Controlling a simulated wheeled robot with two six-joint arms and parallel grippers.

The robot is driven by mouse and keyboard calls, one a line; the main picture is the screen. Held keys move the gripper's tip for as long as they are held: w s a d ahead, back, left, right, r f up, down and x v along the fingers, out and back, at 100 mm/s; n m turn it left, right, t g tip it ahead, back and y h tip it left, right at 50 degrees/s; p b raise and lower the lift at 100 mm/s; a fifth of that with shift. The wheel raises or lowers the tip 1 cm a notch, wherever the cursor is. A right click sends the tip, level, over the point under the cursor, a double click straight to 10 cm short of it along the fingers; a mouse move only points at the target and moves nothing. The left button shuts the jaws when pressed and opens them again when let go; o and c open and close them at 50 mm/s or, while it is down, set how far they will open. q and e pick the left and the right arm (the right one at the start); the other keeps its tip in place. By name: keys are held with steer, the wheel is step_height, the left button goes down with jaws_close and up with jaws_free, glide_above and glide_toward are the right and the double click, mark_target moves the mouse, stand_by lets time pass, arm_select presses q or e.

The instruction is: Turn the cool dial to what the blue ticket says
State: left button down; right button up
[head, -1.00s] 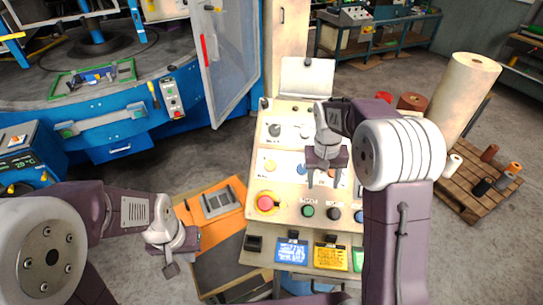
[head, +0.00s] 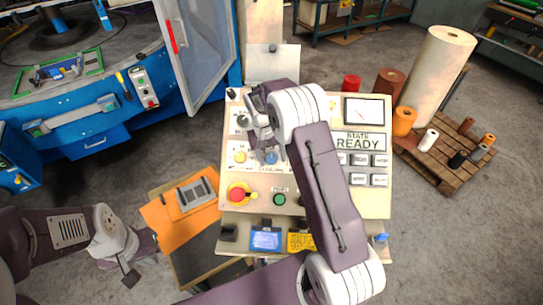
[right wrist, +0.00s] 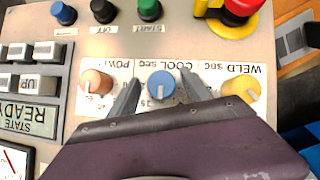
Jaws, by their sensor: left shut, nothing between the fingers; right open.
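The cool dial (right wrist: 161,86) is a blue knob with a pale pointer mark, under the printed words "COOL sec" on the cream panel. It also shows in the head view (head: 271,158), partly behind my right gripper (head: 265,153). In the right wrist view, that gripper's open fingers stand on either side of the blue knob; contact cannot be told. The blue ticket (head: 266,240) sits at the panel's front edge, its writing too small to read. My left gripper (head: 128,276) is shut and empty, low at the left, away from the panel.
A yellow dial (right wrist: 240,90) marked "WELD sec" and an orange dial (right wrist: 96,82) flank the blue one. A red stop button (head: 236,195) stands nearby. A yellow ticket (head: 300,241) is beside the blue one. The screen (head: 361,142) reads "READY".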

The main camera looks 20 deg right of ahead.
steer(key=shift+s+a+f, duration=0.15)
jaws_close()
steer(key=shift+n, duration=0.3)
steer(key=shift+n+h, duration=1)
steer(key=shift+n, duration=0.1)
steer(key=n+h, duration=0.1)
steer(key=n, duration=0.1)
steer(key=shift+n+h, duration=0.3)
steer(key=shift+n, duration=0.1)
steer(key=shift+n+h+b, duration=0.55)
steer(key=shift+n+h, duration=0.05)
steer(key=shift+n, duration=0.3)
